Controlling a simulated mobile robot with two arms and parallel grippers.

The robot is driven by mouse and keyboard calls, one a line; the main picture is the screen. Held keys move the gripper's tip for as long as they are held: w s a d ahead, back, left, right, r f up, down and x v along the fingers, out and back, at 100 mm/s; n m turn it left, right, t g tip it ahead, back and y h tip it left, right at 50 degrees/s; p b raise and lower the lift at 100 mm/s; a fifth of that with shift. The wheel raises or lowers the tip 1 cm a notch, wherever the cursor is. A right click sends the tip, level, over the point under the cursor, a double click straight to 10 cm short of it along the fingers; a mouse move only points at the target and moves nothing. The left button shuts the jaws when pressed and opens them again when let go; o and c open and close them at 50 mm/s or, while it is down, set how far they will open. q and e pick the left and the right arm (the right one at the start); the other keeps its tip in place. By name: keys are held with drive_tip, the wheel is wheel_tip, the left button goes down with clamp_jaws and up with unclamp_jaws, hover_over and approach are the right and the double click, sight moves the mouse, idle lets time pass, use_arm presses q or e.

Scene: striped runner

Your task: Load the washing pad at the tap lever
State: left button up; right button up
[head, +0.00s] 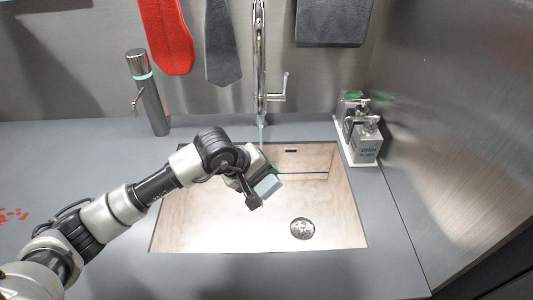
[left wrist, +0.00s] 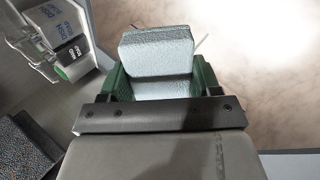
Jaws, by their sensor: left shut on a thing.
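A light grey-blue washing pad (head: 268,186) is held over the sink by my left gripper (head: 258,181). In the left wrist view the pad (left wrist: 157,50) sits between the two green fingers of the gripper (left wrist: 161,80), which is shut on it. The chrome tap (head: 259,60) stands behind the sink, with its lever (head: 279,97) on the right side. A thin bluish stream shows below the tap's spout, behind the gripper. The pad is in front of and below the lever, apart from it. My right gripper is not in view.
The sink basin (head: 210,225) has a round drain (head: 302,228). Soap dispensers (head: 363,140) stand on a white tray at the right, near the metal side wall. A dark cylindrical dispenser (head: 150,100) stands at the left. A red mitt (head: 168,35) and grey cloths hang behind.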

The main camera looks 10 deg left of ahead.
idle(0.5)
use_arm(q)
drive_tip(key=shift+s+d+r+p, duration=0.1)
drive_tip(key=shift+s+r+p, duration=0.25)
drive_tip(key=shift+s+r, duration=0.85)
drive_tip(key=shift+s+d+r+p, duration=0.1)
drive_tip(key=shift+s+r+p, duration=0.2)
drive_tip(key=shift+s+r, duration=0.8)
drive_tip(key=shift+s+f, duration=0.2)
drive_tip(key=shift+f, duration=0.1)
drive_tip(key=shift+a, duration=0.15)
